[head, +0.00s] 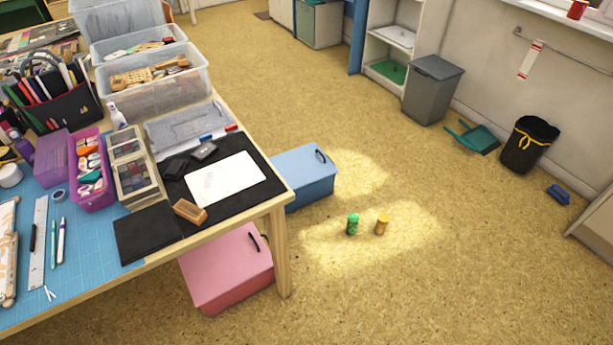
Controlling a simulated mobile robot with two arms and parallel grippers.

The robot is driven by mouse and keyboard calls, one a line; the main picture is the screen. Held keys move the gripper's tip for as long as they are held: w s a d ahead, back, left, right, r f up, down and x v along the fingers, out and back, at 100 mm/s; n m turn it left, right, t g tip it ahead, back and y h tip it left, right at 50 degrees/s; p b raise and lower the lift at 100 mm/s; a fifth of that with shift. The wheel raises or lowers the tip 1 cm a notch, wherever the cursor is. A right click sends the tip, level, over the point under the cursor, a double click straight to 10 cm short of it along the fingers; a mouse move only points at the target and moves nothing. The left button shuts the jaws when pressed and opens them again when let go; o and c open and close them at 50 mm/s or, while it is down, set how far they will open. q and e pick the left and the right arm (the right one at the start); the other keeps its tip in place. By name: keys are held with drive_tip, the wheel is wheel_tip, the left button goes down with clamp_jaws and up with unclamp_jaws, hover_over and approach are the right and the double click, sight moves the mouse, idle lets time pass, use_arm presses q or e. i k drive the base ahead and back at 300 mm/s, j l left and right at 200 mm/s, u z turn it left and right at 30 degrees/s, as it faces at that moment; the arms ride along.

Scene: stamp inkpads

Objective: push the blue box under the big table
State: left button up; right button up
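The blue box (303,172) stands on the floor at the right edge of the big table (277,216). It has a black handle on its lid near its right end. Its right part sticks out past the table edge, and its left part is hidden behind the table top and leg. A pink box (228,262) with a similar handle stands on the floor nearer to me, partly hidden by the table. Neither of my grippers shows in the head view.
A green container (352,224) and an orange one (381,224) stand on the floor right of the blue box. A grey bin (432,92), a teal dustpan (472,137) and a black bin (529,146) are near the right wall. Open floor lies between.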

sight(309, 193)
drive_tip(key=i+l+z, duration=0.95)
drive_tip(key=z, duration=0.15)
drive_tip(key=i+l+z, duration=0.15)
drive_tip(key=i+z, duration=0.6)
drive_tip(key=i+u, duration=0.35)
drive_tip(key=i, duration=0.15)
drive_tip(key=i+u, duration=0.4)
drive_tip(key=i+l+u, duration=0.35)
drive_tip(key=i, duration=0.2)
